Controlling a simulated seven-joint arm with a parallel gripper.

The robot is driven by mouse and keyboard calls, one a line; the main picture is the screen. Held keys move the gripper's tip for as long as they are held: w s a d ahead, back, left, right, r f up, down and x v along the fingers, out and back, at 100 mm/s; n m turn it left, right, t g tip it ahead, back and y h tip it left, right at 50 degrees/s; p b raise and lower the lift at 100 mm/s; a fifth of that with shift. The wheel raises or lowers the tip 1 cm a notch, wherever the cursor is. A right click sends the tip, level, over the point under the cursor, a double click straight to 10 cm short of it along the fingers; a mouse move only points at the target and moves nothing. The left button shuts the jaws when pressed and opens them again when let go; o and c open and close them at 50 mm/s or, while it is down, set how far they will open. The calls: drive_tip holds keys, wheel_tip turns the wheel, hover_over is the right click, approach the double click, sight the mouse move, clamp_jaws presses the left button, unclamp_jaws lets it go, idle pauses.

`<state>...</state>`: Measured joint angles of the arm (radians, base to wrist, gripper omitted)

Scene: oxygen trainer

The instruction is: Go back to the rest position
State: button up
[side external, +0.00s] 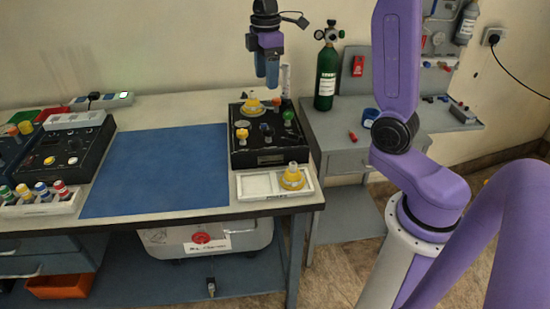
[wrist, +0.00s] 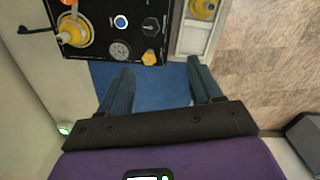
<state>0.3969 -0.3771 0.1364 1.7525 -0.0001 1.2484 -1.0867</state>
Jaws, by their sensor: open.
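My gripper (side external: 266,78) hangs in the air above the back of the black trainer panel (side external: 270,158), pointing down. In the wrist view its two fingers (wrist: 160,78) are spread apart with nothing between them. The panel has a yellow cone-shaped part (side external: 252,105) at its back, a yellow knob (side external: 242,134) and a green knob (side external: 289,117). In the wrist view the panel (wrist: 95,45) shows a gauge, a blue button and a yellow cone-shaped part (wrist: 73,30). Another yellow cone (side external: 292,177) stands in the right part of a white tray (side external: 250,197).
A blue mat (side external: 155,170) lies bare in mid-table. A second black panel (side external: 65,155) and a rack of coloured bottles (side external: 40,200) are at left. A green cylinder (side external: 326,78) stands on the grey side bench (side external: 345,145) at right. The air around my gripper looks free.

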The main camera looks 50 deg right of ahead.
drive_tip(key=s+a+f, duration=0.3)
drive_tip(key=s+a, duration=0.8)
drive_tip(key=s, duration=0.1)
drive_tip(key=s+f, duration=0.2)
drive_tip(key=s, duration=0.6)
drive_tip(key=s+f, duration=0.2)
drive_tip(key=s, duration=0.7)
drive_tip(key=shift+f, duration=0.35)
